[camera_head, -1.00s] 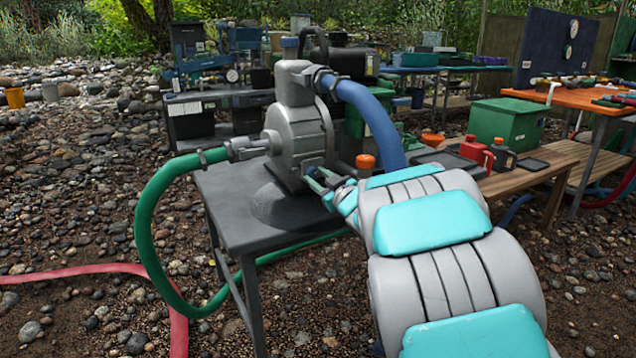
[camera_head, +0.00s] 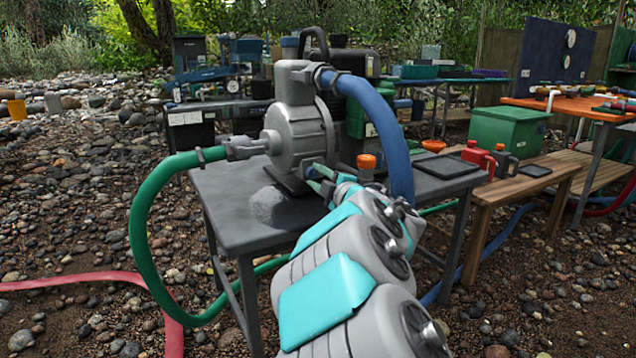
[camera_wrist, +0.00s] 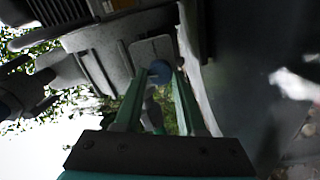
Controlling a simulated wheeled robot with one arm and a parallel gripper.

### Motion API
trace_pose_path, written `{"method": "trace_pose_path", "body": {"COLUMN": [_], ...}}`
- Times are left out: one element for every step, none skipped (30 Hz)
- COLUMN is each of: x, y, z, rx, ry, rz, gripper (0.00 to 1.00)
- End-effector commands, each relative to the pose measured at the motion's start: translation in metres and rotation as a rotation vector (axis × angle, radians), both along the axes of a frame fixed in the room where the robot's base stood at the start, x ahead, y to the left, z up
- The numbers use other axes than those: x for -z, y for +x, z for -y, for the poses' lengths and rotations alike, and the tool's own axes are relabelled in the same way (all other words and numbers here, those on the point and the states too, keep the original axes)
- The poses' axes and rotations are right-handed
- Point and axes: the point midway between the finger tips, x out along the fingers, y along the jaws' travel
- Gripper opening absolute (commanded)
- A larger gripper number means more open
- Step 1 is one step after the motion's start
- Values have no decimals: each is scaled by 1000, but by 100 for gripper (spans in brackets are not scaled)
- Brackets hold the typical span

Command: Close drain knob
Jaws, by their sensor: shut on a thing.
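The grey pump (camera_head: 300,135) stands on the dark metal table (camera_head: 235,205). The drain knob (camera_wrist: 159,72) is a small round blue knob, seen in the wrist view low on the pump's grey body. My gripper (camera_head: 314,173) reaches the lower front of the pump in the head view. In the wrist view, its two green fingers (camera_wrist: 160,82) are on either side of the knob, shut on it. The fingers and arm mostly hide the knob in the head view, and its exact turn angle cannot be told.
A green hose (camera_head: 141,235) leaves the pump's left side, and a blue hose (camera_head: 385,125) arches down on its right, close to my arm. An orange-capped part (camera_head: 366,162) is beside my wrist. A wooden bench (camera_head: 510,190) stands to the right.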

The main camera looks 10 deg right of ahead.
Motion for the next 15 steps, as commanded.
{"method": "trace_pose_path", "body": {"x": [2, 2, 2, 2, 2, 2, 2, 2, 2, 2, 2, 2, 2, 2, 2], "y": [0, 0, 0, 0, 0, 0, 0, 0, 0, 0, 0, 0, 0, 0, 0], "z": [0, 0, 0, 0, 0, 0, 0, 0, 0, 0, 0, 0, 0, 0, 0], "rx": [-1, -1, -1, -1, -1, -1, 0, 0, 0, 0, 0, 0, 0, 0, 0], "ry": [-28, -42, -59, -71, -82, -93, -101, -108, -117, -123, -127, -132, -135, -137, -140], "rz": [7, 11, 16, 20, 24, 27, 30, 32, 35, 37, 38, 40, 41, 41, 42], "gripper": [0, 0, 0, 0, 0, 0, 0, 0, 0, 0, 0, 0, 0, 0, 0]}}
